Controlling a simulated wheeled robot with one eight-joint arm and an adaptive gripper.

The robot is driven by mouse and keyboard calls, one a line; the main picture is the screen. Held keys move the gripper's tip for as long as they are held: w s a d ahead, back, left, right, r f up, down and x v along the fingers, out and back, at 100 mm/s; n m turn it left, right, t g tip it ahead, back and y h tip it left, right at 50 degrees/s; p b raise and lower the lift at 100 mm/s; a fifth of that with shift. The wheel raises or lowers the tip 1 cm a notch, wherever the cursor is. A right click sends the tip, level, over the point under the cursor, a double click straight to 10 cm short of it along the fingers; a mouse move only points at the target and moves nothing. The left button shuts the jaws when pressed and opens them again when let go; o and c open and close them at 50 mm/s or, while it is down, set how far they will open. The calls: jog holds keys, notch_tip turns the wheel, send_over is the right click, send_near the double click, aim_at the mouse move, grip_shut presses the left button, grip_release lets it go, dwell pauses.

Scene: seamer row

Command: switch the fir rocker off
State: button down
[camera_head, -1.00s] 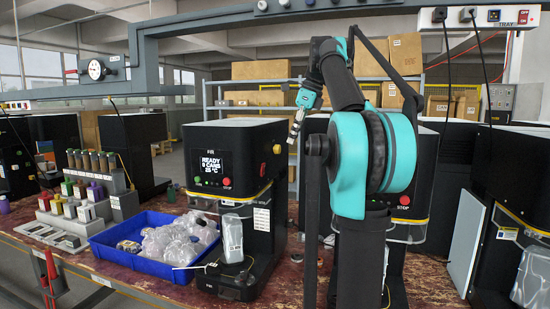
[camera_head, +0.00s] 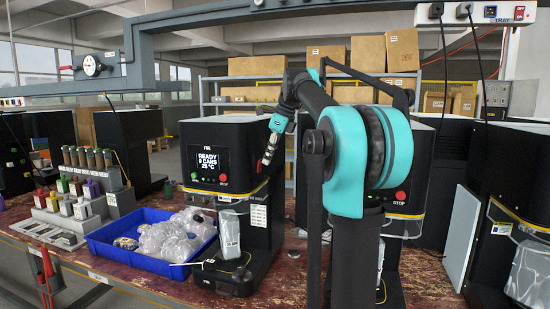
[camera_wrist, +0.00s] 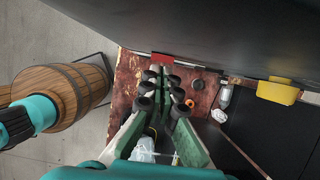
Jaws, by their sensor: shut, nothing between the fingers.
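The fir machine (camera_head: 214,205) is a black cabinet marked FIR at its top, standing on the bench. Its lit screen (camera_head: 208,162) reads READY, 0 CANS, 25 °C. Below the screen are a green button (camera_head: 194,176) and a red STOP button (camera_head: 223,179). I cannot make out a rocker on the cabinet. My gripper (camera_head: 267,158) is shut and empty, pointing down in front of the cabinet's right side, which it partly covers. In the wrist view my gripper's dark-padded fingers (camera_wrist: 160,88) are close together over the bench; I cannot tell whether they touch anything.
A blue bin (camera_head: 120,257) of clear bags stands left of the cabinet. A rack of colored bottles (camera_head: 80,205) is farther left. Another black machine (camera_head: 408,180) stands right, partly behind my arm. The wrist view shows a wooden barrel (camera_wrist: 72,90) and a yellow part (camera_wrist: 278,92).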

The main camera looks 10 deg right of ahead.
dwell(0.3)
jog(key=shift+w+a+r, duration=0.1)
jog(key=shift+w+a, duration=0.1)
jog(key=shift+a, duration=0.15)
jog(key=shift+r, duration=0.15)
jog(key=shift+r, duration=0.65)
jog(key=d+v, duration=0.1)
jog(key=v, duration=1)
jog(key=shift+s, duration=0.25)
